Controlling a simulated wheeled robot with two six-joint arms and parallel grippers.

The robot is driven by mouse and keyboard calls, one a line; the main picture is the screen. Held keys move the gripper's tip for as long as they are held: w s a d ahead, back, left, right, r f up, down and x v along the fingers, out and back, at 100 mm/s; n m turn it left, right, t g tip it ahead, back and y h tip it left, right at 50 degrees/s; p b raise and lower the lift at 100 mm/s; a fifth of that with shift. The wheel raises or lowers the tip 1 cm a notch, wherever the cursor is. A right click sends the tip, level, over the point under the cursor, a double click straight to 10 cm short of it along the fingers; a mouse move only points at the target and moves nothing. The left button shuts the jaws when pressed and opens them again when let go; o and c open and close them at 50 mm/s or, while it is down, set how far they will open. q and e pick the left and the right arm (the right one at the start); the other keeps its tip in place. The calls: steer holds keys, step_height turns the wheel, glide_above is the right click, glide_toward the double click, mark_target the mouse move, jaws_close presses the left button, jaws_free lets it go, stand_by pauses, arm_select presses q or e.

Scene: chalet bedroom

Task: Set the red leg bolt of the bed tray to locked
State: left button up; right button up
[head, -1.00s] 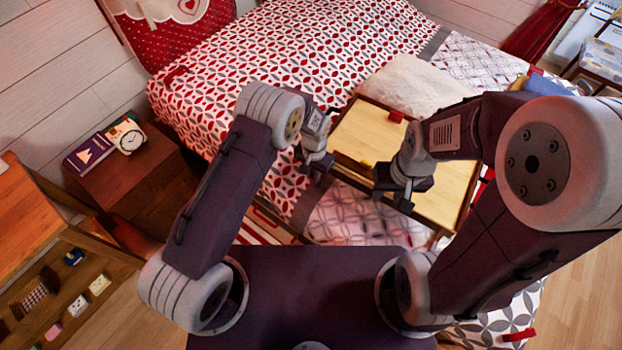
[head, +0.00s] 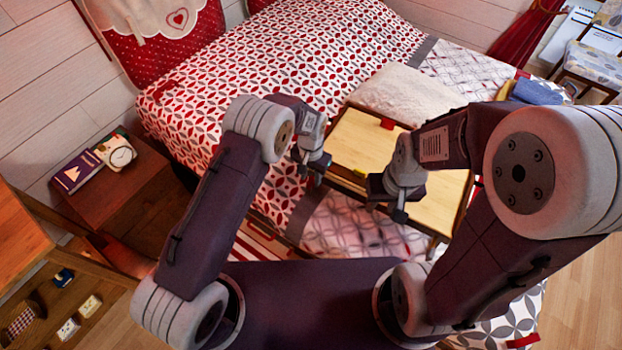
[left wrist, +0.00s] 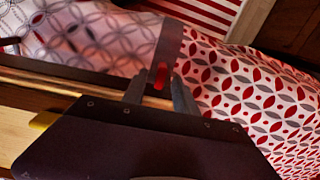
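The bed tray (head: 353,142), pale wood with a dark frame, lies on the bed. My left gripper (head: 312,178) is at its near left corner. In the left wrist view, the small red leg bolt (left wrist: 160,76) shows at the tray's dark edge, between the two spread fingertips of my left gripper (left wrist: 159,90). Whether the fingers touch it I cannot tell. A yellow piece (left wrist: 42,120) sits on the tray's edge to the left of it. My right gripper (head: 395,208) hangs over the tray's near side; its finger gap is unclear. In the head view the bolt is hidden.
A red block (head: 387,124) sits on the tray's far side. A white folded blanket (head: 405,92) lies behind the tray on the patterned bed (head: 290,60). A nightstand (head: 115,195) with a clock (head: 118,152) and book (head: 77,174) stands left.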

mark_target(311, 179)
arm_select(q)
step_height(311, 179, up, 7)
steer(key=shift+r+b, duration=0.2)
steer(key=shift+b, duration=0.1)
steer(key=w+a+r+n+t, duration=0.1)
steer(key=w+a+r+n, duration=0.15)
steer(key=a+r, duration=0.4)
steer(key=s+a+r+n, duration=0.1)
steer(key=s+a+r, duration=0.4)
steer(key=a, duration=0.3)
steer(key=s+a+f+n, duration=0.1)
steer(key=s+a+f, duration=0.1)
steer(key=s, duration=0.5)
steer(key=s+a+f+n, duration=0.2)
steer(key=s+a, duration=0.1)
steer(key=s, duration=0.5)
steer(key=shift+s+f, duration=0.15)
steer(key=shift+f, duration=0.15)
